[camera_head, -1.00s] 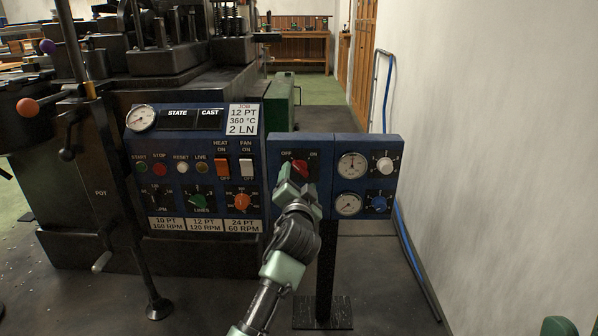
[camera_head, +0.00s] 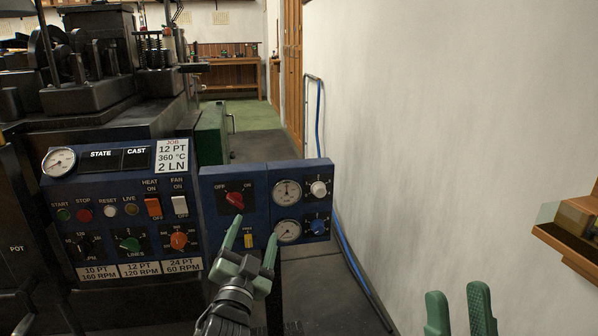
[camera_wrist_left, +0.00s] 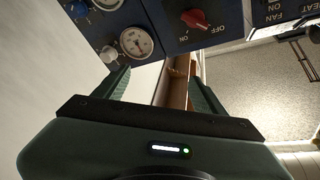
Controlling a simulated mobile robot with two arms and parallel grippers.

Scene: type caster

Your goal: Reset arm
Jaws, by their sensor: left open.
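My left gripper (camera_head: 253,232) is open and empty, in front of the small blue panel box (camera_head: 262,172). Its fingertips lie just below the red OFF/ON knob (camera_head: 234,199) in the head view and look apart from it. In the left wrist view the red knob (camera_wrist_left: 195,19) is at the top, beyond the open fingers (camera_wrist_left: 163,82). My right gripper (camera_head: 458,292) shows at the bottom right of the head view, with its two green fingers apart and nothing between them.
The caster's control panel (camera_head: 121,215), with switches, knobs and a gauge, stands at the left. A white wall (camera_head: 430,120) fills the right side, with a wooden shelf (camera_head: 575,245) at the right edge. The middle floor is clear.

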